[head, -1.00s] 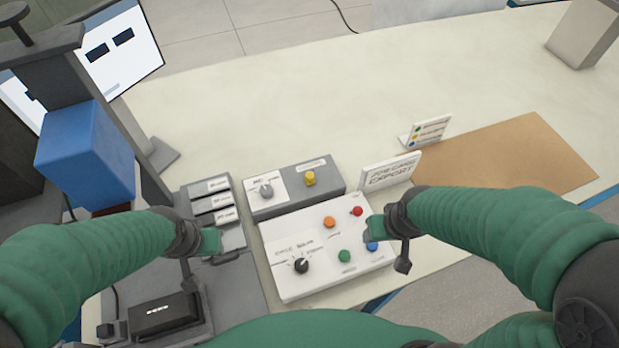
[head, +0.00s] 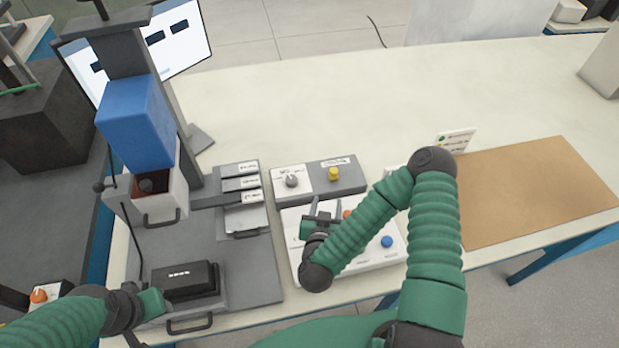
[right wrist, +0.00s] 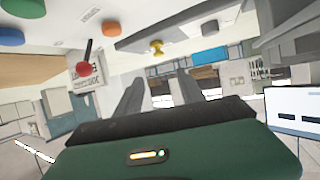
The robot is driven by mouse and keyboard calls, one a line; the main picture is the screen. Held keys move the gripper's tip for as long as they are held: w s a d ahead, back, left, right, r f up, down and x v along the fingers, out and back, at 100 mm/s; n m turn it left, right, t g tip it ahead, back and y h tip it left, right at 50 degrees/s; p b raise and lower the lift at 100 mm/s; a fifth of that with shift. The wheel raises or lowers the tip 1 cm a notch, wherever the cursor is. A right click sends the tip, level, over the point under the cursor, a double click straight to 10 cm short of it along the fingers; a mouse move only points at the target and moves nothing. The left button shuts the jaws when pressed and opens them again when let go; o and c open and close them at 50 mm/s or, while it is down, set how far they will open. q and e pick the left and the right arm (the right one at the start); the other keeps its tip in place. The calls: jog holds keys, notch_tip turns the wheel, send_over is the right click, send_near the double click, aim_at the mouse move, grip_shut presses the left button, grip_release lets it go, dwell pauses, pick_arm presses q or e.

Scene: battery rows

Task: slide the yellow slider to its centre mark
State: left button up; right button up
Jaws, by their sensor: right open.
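The yellow slider (head: 334,174) is a small yellow knob on the right part of a grey box (head: 353,187), below a small white label. I cannot make out its centre mark. The knob also shows in the right wrist view (right wrist: 156,47), beyond the fingers. My right gripper (head: 325,208) is open and empty over the white button panel (head: 372,262), nearer me than the slider and apart from it. Its two fingers (right wrist: 160,85) show spread in the right wrist view. My left gripper (head: 160,303) is low at the left, near a black block; its jaws are not clear.
A grey dial (head: 292,181) sits on the same box, left of the slider. The panel bears an orange button and a blue button (head: 386,242). A press with a blue head (head: 135,122) stands at the left. The table behind the box is clear. A brown mat (head: 535,190) lies right.

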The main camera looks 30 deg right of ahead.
aim_at(334, 172)
jog(key=x, duration=1.7)
jog(key=shift+w+d, duration=0.15)
jog(key=shift+d, duration=0.1)
grip_shut()
dwell(0.4)
